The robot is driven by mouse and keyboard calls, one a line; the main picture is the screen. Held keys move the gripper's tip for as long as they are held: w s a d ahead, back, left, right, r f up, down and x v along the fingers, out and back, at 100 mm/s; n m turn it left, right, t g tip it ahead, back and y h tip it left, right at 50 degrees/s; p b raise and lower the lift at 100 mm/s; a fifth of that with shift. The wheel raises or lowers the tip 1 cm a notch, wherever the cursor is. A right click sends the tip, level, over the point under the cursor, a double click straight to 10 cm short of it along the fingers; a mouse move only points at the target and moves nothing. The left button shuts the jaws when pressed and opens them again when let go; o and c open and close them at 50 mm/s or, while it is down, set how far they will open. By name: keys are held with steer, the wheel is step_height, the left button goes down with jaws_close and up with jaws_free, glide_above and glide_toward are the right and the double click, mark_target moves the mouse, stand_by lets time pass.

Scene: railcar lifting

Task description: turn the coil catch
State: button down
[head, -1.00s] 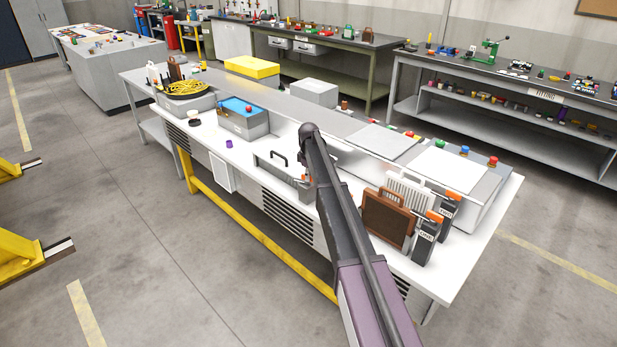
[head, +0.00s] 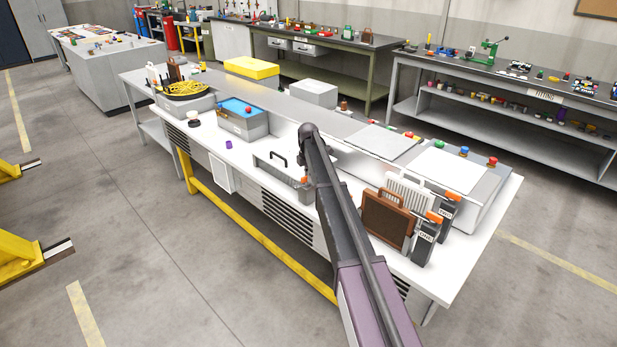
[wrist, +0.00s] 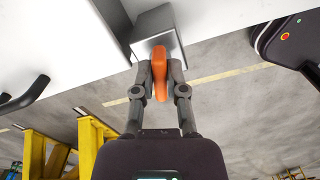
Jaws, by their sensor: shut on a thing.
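The coil catch, an orange lever (wrist: 159,80), stands out from a grey block (wrist: 155,25) near the top middle of the wrist view. My gripper (wrist: 160,68) is shut on this lever, one finger on each side. The lever looks nearly upright in the wrist view. In the head view a small bit of orange (head: 304,180) shows beside my arm, at the end of a grey tray with a black handle (head: 279,158). My gripper itself is hidden behind my arm there.
On the white bench (head: 450,285), a brown slotted panel (head: 386,220) and two dark posts with orange tops (head: 424,245) stand right of my arm. A blue-topped box (head: 242,119) and a purple cup (head: 229,144) are to the left.

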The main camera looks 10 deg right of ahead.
steer(key=shift+n, duration=0.6)
steer(key=c, duration=0.7)
jaws_free()
steer(key=shift+m, duration=0.4)
